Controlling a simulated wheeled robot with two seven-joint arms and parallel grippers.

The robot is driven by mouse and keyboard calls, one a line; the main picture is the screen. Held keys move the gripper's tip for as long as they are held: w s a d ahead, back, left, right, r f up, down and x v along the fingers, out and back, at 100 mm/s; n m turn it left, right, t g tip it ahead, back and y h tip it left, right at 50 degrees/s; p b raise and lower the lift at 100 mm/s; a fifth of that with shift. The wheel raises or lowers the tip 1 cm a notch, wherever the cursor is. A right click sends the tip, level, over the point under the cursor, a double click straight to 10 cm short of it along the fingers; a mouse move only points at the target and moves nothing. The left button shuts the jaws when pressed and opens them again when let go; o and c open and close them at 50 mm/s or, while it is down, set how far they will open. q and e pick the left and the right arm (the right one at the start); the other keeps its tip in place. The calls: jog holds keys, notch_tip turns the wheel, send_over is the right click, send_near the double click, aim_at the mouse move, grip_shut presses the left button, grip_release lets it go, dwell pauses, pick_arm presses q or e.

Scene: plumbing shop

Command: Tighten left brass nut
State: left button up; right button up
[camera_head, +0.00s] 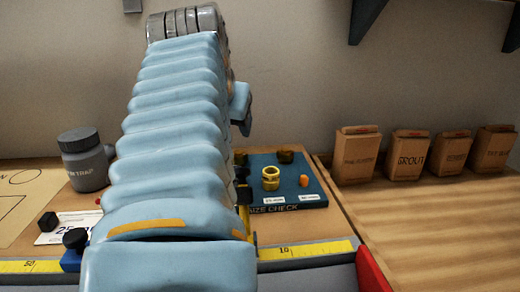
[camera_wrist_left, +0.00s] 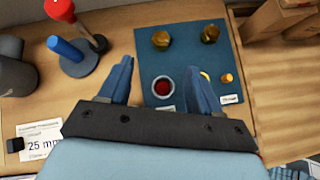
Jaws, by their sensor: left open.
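The left brass nut (camera_wrist_left: 160,40) sits at the back of a dark blue mat (camera_wrist_left: 145,65) in the left wrist view. A second brass nut (camera_wrist_left: 210,34) sits to its right and also shows in the head view (camera_head: 285,156). My left gripper (camera_wrist_left: 158,60) is open, with its blue fingers apart above the mat and nothing held between them. From the wrist camera, the left nut appears beyond the fingertips, between their lines. In the head view my left arm hides the gripper and much of the mat's left side. My right gripper is not in view.
A red-centred round piece (camera_wrist_left: 163,83) and a small orange piece (camera_wrist_left: 227,78) are on the mat. A yellow ring (camera_head: 270,178) stands there too. A grey trap (camera_head: 84,160) is at left. A red-topped post (camera_wrist_left: 60,10) and blue post (camera_wrist_left: 66,48) stand left of the mat.

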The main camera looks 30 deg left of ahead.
pick_arm(q)
jog(key=w+a+f+n, duration=0.1)
jog(key=w+f, duration=0.2)
jog(key=w+a+f, duration=0.2)
jog(key=w+f, duration=0.1)
jog(key=f, duration=0.1)
jog(key=w+a+f+n, duration=0.1)
jog(key=w+f, duration=0.2)
jog(key=f, duration=0.1)
jog(key=shift+w+a+f+n+y, duration=0.1)
jog(key=shift+w+a+n+y, duration=0.1)
jog(key=shift+a+n+y, duration=0.15)
jog(key=shift+c, duration=0.4)
jog(key=c, duration=1)
